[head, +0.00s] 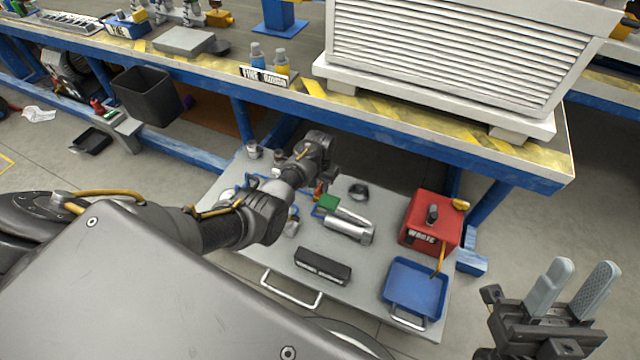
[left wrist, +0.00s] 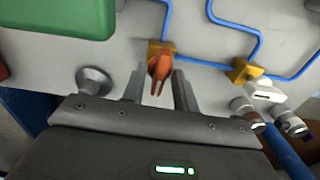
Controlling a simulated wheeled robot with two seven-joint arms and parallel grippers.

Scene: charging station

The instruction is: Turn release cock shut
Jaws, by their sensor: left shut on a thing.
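The release cock (left wrist: 160,66) shows in the left wrist view as an orange lever on a brass-coloured block on a grey panel, with a blue pipe running to it. My left gripper (left wrist: 158,88) has one finger on each side of the lever and is shut on it. My right gripper (head: 582,270) is open and empty at the lower right, away from the board.
A second brass fitting (left wrist: 243,70) and white fittings (left wrist: 265,95) lie right of the cock. A green block (left wrist: 60,25) is at upper left. The grey board (head: 385,315) also bears a red waste box (head: 432,215) and blue tray (head: 414,288). The bench edge (head: 480,150) overhangs behind.

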